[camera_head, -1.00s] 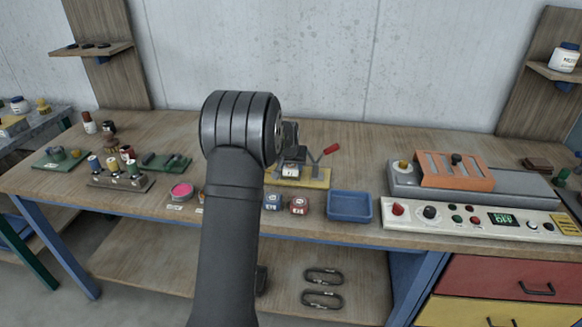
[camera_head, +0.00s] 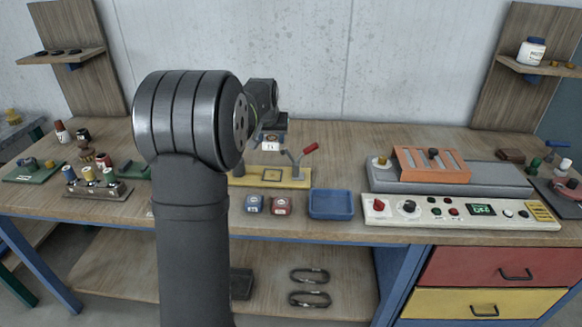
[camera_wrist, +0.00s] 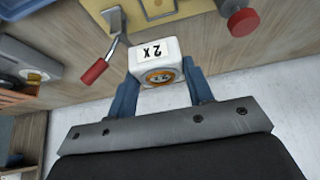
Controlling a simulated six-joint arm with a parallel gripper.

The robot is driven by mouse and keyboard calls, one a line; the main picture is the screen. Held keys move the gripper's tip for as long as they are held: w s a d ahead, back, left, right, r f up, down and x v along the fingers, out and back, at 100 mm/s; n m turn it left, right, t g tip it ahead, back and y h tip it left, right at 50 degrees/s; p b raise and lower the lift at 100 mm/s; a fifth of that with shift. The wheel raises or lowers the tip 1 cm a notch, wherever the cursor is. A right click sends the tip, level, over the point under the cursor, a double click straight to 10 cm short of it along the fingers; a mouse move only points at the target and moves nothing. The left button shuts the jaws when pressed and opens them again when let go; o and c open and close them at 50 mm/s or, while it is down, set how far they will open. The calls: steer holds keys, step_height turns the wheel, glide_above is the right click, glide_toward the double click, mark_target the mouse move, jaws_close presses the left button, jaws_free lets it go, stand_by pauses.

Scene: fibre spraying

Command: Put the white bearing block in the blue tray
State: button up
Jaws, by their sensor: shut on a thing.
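The white bearing block (camera_head: 270,142) is in the air above and behind the yellow fixture plate (camera_head: 243,180) in the head view. In the wrist view the block (camera_wrist: 150,52) shows a "2 X" label and a round orange-ringed bore. My gripper (camera_wrist: 160,75) is shut on it, with a blue finger on each side. In the head view my arm hides most of the gripper. The blue tray (camera_head: 331,204) stands empty at the front edge of the bench, to the right of and nearer than the block.
A clamp with a red handle (camera_head: 309,148) stands at the fixture, also seen in the wrist view (camera_wrist: 94,72).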

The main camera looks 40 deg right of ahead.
steer(key=s+d+f+m+g, duration=0.1)
steer(key=s+d, duration=0.1)
steer(key=s, duration=0.8)
steer(key=s+d+f+m+h, duration=0.1)
steer(key=s+d+f+m, duration=0.1)
steer(key=s, duration=0.8)
steer(key=s+d+f+m+g, duration=0.1)
steer(key=s+d, duration=0.2)
steer(key=s, duration=0.8)
glide_above(332, 203)
steer(key=s+a, duration=0.1)
steer(key=a, duration=0.1)
step_height(332, 203, down, 7)
steer(key=shift+a+f, duration=0.1)
steer(key=shift+a, duration=0.05)
steer(key=shift+f, duration=1.9)
steer(key=shift+f, duration=0.15)
steer(key=o, duration=1.3)
